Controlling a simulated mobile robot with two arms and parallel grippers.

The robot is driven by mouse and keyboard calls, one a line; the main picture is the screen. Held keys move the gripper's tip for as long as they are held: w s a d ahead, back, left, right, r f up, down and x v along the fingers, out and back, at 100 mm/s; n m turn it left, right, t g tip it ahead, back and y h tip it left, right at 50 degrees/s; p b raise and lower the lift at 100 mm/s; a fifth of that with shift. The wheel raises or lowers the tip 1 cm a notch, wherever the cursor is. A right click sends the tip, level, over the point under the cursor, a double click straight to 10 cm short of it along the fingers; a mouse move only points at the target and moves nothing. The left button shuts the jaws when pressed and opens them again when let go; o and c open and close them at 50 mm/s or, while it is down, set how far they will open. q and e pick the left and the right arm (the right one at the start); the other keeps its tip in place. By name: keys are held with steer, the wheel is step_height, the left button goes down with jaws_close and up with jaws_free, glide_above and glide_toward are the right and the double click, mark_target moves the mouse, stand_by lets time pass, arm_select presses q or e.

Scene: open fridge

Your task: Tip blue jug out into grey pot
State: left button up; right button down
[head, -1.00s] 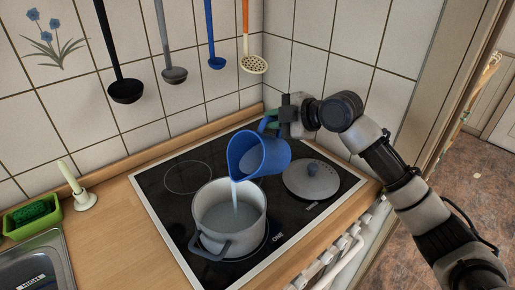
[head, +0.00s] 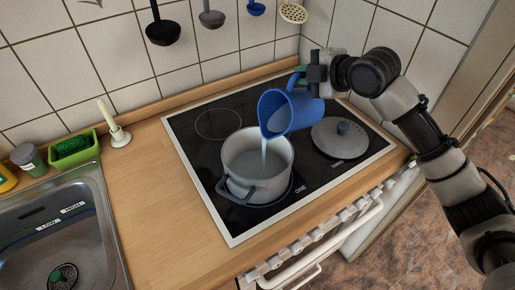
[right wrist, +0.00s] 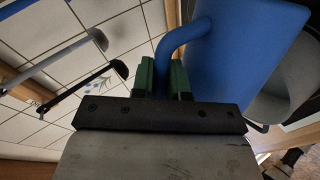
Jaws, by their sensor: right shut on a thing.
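The blue jug (head: 290,110) is tilted to the left above the grey pot (head: 262,180) in the head view. A thin stream of water (head: 264,153) falls from its spout into the pot. The pot stands upright on the hob, with liquid inside. My right gripper (head: 305,76) is shut on the jug's handle. In the right wrist view its green fingertips (right wrist: 161,75) sit on both sides of the handle, and the jug's blue body (right wrist: 230,60) fills the upper right. My left gripper is not in view.
A grey lid (head: 340,138) lies on the black hob (head: 195,150) right of the pot. Ladles (head: 163,32) hang on the tiled wall. The wooden counter between is clear.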

mark_target(297, 73)
steer(key=shift+r, duration=0.1)
steer(key=shift+s+a+r+p, duration=0.15)
steer(key=shift+a+r+p, duration=0.05)
steer(key=shift+r+p, duration=0.1)
steer(key=shift+s+a+r+n+h+p, duration=0.3)
steer(key=shift+s+a+r+n+p, duration=0.2)
steer(key=shift+a+p, duration=0.1)
steer(key=shift+s+a+t, duration=0.25)
steer(key=shift+s+t, duration=0.05)
steer(key=shift+t, duration=0.1)
steer(key=shift+r+n, duration=0.1)
steer(key=shift+n, duration=0.2)
steer(key=shift+s+a+r+n+t+h+p, duration=0.35)
steer(key=shift+s+a+r+h+p, duration=0.2)
steer(key=shift+s+a+p, duration=0.2)
steer(key=shift+s+a+r+n, duration=0.1)
steer(key=shift+s+a+n, duration=0.2)
steer(key=shift+a+n, duration=0.1)
